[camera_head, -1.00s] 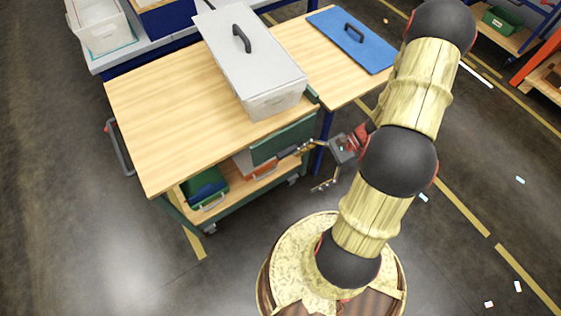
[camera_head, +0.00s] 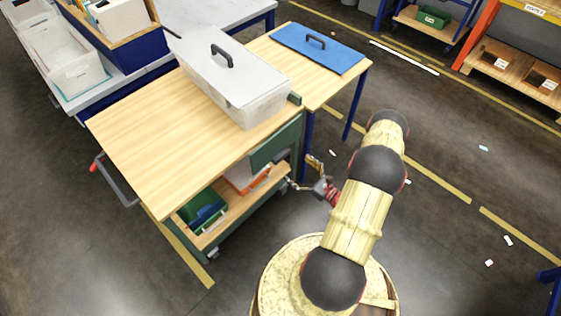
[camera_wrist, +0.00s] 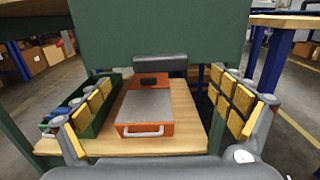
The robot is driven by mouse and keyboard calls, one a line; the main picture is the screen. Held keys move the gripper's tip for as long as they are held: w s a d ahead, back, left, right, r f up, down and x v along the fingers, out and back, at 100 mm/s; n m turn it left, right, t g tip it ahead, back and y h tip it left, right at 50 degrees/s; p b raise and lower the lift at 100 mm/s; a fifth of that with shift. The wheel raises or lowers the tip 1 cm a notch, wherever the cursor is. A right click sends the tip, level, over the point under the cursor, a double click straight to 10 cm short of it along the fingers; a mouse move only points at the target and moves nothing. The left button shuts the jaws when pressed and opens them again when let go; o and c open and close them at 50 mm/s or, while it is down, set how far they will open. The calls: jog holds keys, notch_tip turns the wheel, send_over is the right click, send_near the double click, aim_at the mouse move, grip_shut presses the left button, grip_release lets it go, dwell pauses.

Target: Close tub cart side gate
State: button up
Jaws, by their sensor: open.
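The cart (camera_head: 160,120) has a wooden top, a green frame and a lower shelf. A green panel (camera_head: 273,147), which looks like the side gate, covers the upper part of its near side, above the shelf opening. In the wrist view the panel (camera_wrist: 155,30) fills the top, with a dark grey bar like a handle (camera_wrist: 160,63) at its lower edge. My gripper (camera_head: 301,173) is open and empty, low beside the cart's right corner. In the wrist view its yellow-padded fingers (camera_wrist: 162,104) stand wide apart below the bar. I see no contact with the panel.
A green tub (camera_head: 203,208) and an orange box (camera_wrist: 145,110) are on the lower shelf. A lidded grey tub (camera_head: 235,80) stands on the cart top. A table with a blue lid (camera_head: 318,48) adjoins behind.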

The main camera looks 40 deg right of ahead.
aim_at(284, 156)
jog(key=w, duration=0.2)
jog(key=w+b, duration=0.1)
jog(key=w, duration=0.4)
jog(key=shift+w+a+r+b, duration=0.15)
jog(key=shift+w+a+b, duration=0.1)
jog(key=shift+w+b, duration=0.15)
jog(key=shift+c, duration=1.2)
jog(key=c, duration=1.4)
jog(key=shift+s+d, duration=0.1)
jog(key=shift+c, duration=0.2)
